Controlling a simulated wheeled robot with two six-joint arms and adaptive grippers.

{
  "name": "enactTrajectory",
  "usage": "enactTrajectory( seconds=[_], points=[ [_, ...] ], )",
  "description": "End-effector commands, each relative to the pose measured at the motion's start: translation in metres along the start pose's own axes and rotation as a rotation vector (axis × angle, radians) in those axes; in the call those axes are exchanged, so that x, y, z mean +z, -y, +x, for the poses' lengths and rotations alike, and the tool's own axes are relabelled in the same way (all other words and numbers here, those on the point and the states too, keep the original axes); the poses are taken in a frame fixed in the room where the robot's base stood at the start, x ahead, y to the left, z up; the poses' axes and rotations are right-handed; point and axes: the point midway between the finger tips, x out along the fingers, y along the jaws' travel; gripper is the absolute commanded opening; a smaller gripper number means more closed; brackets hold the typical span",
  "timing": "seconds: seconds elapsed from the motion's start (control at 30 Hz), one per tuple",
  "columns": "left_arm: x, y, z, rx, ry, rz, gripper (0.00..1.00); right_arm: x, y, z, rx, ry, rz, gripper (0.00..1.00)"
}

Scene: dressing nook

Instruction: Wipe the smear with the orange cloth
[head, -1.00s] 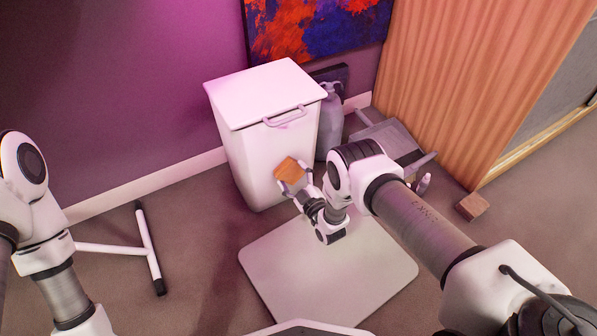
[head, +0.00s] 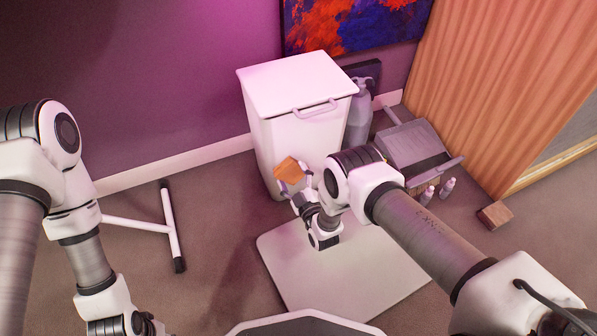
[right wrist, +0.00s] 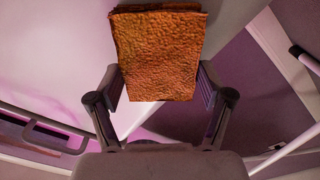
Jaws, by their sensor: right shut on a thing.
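The orange cloth (head: 288,169) is a small folded, textured pad in my right gripper (head: 294,178). My right gripper is shut on it, in front of the lower front of a white lidded bin (head: 285,135). In the right wrist view the cloth (right wrist: 158,50) sticks out beyond the two fingers, with pale bin surface behind it. I cannot tell whether it touches the bin. I cannot make out the smear clearly in either view. My left gripper (head: 140,325) is at the bottom left of the head view, partly cut off, its fingers unclear.
A pale mat (head: 345,275) lies on the floor below my right arm. A grey stool-like item (head: 415,145), small bottles (head: 447,187) and a brown block (head: 494,215) are at right. A white stand leg (head: 172,225) is at left.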

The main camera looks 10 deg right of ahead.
Motion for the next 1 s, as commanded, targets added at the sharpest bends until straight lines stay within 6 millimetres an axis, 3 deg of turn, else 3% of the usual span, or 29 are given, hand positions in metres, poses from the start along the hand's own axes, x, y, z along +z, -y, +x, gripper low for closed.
enactTrajectory(
  seconds=[0.27,0.7,1.0],
  points=[
    [0.000,0.000,-0.006,0.000,0.000,0.000,0.38,0.000,-0.002,-0.006,-0.001,0.004,0.000,0.41],
    [0.000,0.000,-0.036,0.000,0.000,0.000,0.38,0.000,-0.002,-0.057,0.000,0.006,-0.001,0.41],
    [0.000,0.000,-0.035,0.000,0.000,0.000,0.38,0.002,0.000,-0.061,0.000,0.004,-0.001,0.41]
  ],
)
